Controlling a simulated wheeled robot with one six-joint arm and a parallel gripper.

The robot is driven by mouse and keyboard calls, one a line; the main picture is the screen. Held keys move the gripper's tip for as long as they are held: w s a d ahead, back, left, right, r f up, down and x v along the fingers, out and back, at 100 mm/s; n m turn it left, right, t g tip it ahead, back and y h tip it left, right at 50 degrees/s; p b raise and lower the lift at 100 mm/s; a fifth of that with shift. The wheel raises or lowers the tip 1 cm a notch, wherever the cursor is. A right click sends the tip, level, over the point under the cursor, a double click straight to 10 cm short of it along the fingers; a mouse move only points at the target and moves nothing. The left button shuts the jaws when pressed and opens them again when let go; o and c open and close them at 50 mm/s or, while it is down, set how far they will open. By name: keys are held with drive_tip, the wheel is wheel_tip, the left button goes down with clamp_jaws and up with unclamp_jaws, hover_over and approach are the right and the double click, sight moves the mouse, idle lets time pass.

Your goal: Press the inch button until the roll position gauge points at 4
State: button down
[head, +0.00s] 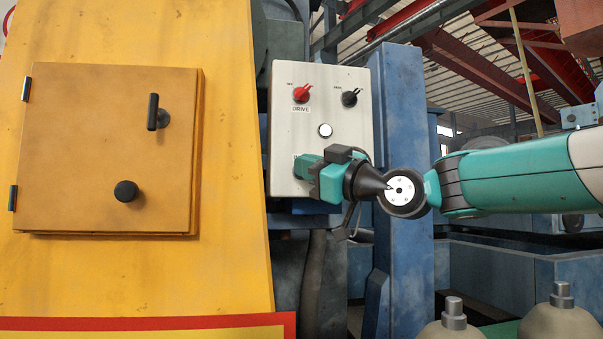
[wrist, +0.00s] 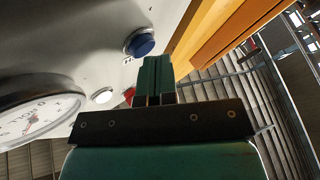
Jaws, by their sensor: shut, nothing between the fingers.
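The white control panel (head: 345,95) stands right of the yellow cabinet in the head view. A blue button (wrist: 140,43) shows in the wrist view; its label is too cut off to read, and my gripper hides this spot in the head view. The round white gauge (wrist: 35,112) is at the left of the wrist view, partly cut off, with a thin reddish needle; I cannot tell which number it points at. My gripper (head: 302,168) is shut and empty at the panel's lower left. Its fingertips (wrist: 156,62) are close to the blue button; contact cannot be told.
The panel also carries a red drive switch (head: 301,93), a black switch (head: 350,98) and a white round lamp or button (head: 325,130). The yellow cabinet (head: 235,120) with a handled door is at left. A blue post (head: 403,130) stands right of the panel.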

drive_tip(key=shift+s+d+b, duration=0.1)
drive_tip(key=shift+s+b, duration=0.45)
drive_tip(key=shift+s, duration=0.05)
drive_tip(key=shift+s, duration=0.1)
drive_tip(key=shift+s+d+b, duration=0.2)
drive_tip(key=shift+s+b, duration=0.5)
drive_tip(key=shift+s, duration=0.1)
drive_tip(key=shift+s+d+b, duration=0.15)
drive_tip(key=shift+s+b, duration=0.5)
drive_tip(key=shift+s, duration=0.1)
drive_tip(key=shift+s+d+b, duration=0.2)
drive_tip(key=shift+s+b, duration=0.5)
drive_tip(key=shift+s, duration=0.1)
